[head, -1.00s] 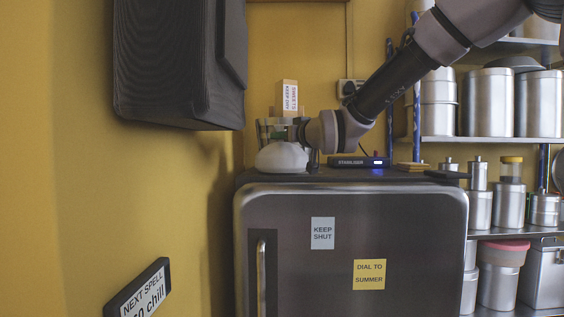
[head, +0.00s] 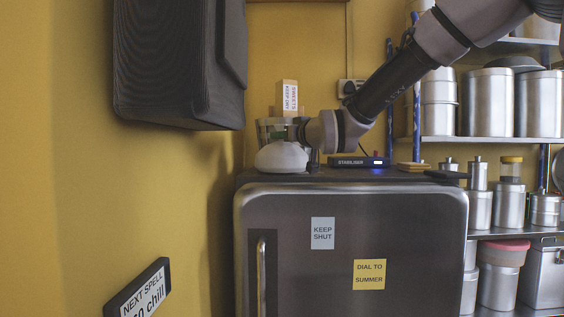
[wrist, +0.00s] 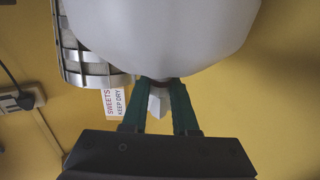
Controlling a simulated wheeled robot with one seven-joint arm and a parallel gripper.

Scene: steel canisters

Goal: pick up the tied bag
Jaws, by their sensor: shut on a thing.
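The tied bag (head: 282,158) is a smooth white dome at the left end of the fridge top. In the wrist view the bag (wrist: 165,35) fills the upper middle. My gripper (wrist: 160,84) has its two green fingers shut on the bag's tied neck, with a pale tail showing between them. In the head view my arm reaches in from the upper right to the bag; the fingertips are hard to make out there. I cannot tell whether the bag's underside touches the fridge top.
A banded metal container (wrist: 75,50) and a box labelled SWEETS KEEP DRY (head: 288,97) stand close behind the bag. A stabiliser box (head: 358,162) is to the right on the fridge (head: 290,270). A dark cabinet (head: 180,65) hangs at upper left. Shelves of canisters are at right.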

